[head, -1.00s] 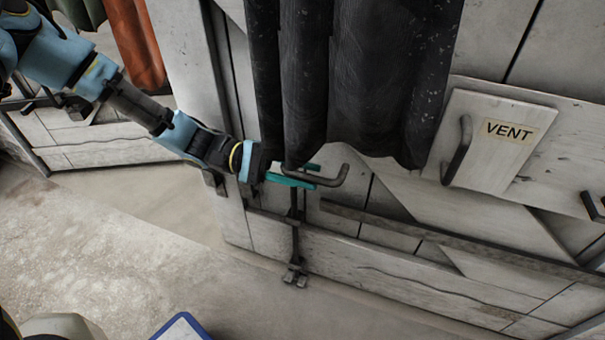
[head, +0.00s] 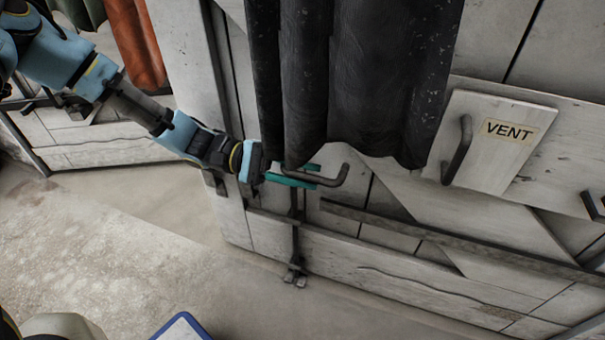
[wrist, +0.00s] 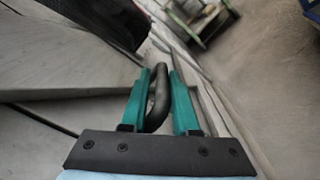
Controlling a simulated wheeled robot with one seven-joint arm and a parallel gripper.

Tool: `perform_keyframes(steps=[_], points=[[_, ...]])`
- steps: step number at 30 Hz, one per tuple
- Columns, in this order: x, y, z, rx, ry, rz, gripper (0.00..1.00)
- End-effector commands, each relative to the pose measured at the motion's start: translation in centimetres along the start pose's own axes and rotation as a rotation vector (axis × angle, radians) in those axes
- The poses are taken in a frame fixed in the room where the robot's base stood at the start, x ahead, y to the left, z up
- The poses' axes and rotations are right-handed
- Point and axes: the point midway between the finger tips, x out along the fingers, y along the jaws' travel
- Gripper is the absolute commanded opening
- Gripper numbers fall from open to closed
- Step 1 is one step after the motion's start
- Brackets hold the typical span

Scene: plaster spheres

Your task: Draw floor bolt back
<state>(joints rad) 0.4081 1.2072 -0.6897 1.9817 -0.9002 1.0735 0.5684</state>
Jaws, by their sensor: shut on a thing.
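The floor bolt is a dark metal rod (head: 295,240) upright on the grey plank door, with a bent handle (head: 338,178) at its top. Its lower end is at a bracket near the floor. My gripper (head: 307,177) has teal fingers and is shut on the bolt handle from the left, just under the curtain's hem. In the wrist view the dark bent handle (wrist: 159,90) lies between the two teal fingers (wrist: 160,105). The top of the rod is partly hidden by my fingers and the curtain.
A black curtain (head: 365,80) hangs over the door (head: 400,278), right above my gripper. A white VENT panel (head: 495,143) with a dark handle is at the right. The concrete floor (head: 100,250) at the left is open. A blue-edged object (head: 182,327) shows at the bottom.

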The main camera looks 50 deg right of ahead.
Motion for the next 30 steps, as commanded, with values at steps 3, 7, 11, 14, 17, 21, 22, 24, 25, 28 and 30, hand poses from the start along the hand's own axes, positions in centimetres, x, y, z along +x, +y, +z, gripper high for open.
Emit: perform_keyframes(steps=[3, 7, 11, 14, 17, 21, 22, 24, 25, 28, 30], points=[[0.0, -0.8, 0.1, -0.013, 0.002, -0.012, 0.0], [0.0, 0.1, 0.6, -0.013, 0.002, -0.011, 0.0], [0.0, 1.8, 1.6, -0.011, 0.001, -0.007, 0.0], [0.0, 3.2, 2.5, -0.006, 0.0, -0.005, 0.0], [0.0, 4.1, 3.0, -0.006, 0.002, -0.003, 0.0], [0.0, 4.3, 3.1, -0.005, 0.002, -0.003, 0.0], [0.0, 4.3, 3.0, -0.005, 0.002, -0.003, 0.0], [0.0, 4.3, 3.0, -0.005, 0.002, -0.002, 0.0], [0.0, 4.3, 3.0, -0.004, 0.002, -0.002, 0.0], [0.0, 4.3, 2.9, -0.004, 0.003, -0.002, 0.0], [0.0, 4.3, 2.9, -0.003, 0.003, -0.002, 0.31]])
